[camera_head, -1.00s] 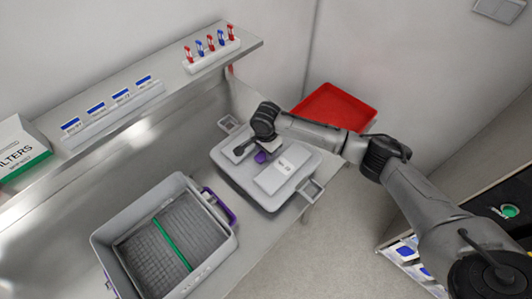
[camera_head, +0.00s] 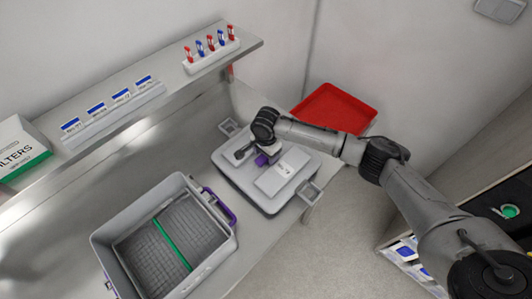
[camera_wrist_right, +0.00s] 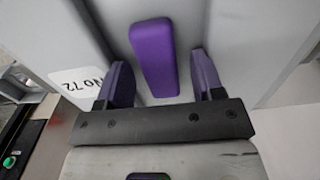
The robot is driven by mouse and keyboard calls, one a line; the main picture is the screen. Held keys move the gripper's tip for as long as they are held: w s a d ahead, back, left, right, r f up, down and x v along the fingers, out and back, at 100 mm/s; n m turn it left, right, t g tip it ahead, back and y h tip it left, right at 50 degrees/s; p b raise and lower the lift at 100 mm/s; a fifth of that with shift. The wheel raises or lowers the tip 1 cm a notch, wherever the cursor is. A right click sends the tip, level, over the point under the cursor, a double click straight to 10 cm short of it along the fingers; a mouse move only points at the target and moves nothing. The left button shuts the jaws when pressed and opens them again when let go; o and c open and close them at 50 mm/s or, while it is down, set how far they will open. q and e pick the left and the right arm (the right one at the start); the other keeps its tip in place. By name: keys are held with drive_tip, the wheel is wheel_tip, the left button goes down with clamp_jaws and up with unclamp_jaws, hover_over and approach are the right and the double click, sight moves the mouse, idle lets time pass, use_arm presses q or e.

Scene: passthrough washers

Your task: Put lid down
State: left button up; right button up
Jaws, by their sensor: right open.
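The grey lid (camera_head: 238,172) with a purple handle (camera_head: 264,160) and a white label lies flat at the right end of the bench, in the middle of the head view. My right gripper (camera_head: 262,152) is over it. In the right wrist view the purple handle (camera_wrist_right: 154,58) stands between the two fingers of my right gripper (camera_wrist_right: 161,77), which are open with a gap on each side. Grey loop handles (camera_head: 312,191) stick out at two sides beneath the lid. What supports the lid is mostly hidden. My left gripper is not in view.
An open grey bin (camera_head: 104,240) with a mesh floor, a green bar and a purple latch stands left of the lid. A red tray (camera_head: 340,108) is behind it. A shelf (camera_head: 175,75) with label holders and a rack runs above the bench at the left.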

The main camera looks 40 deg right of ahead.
wheel_tip(320, 180, up, 12)
drive_tip(key=p, duration=0.1)
drive_tip(key=shift+r, duration=0.15)
idle(0.4)
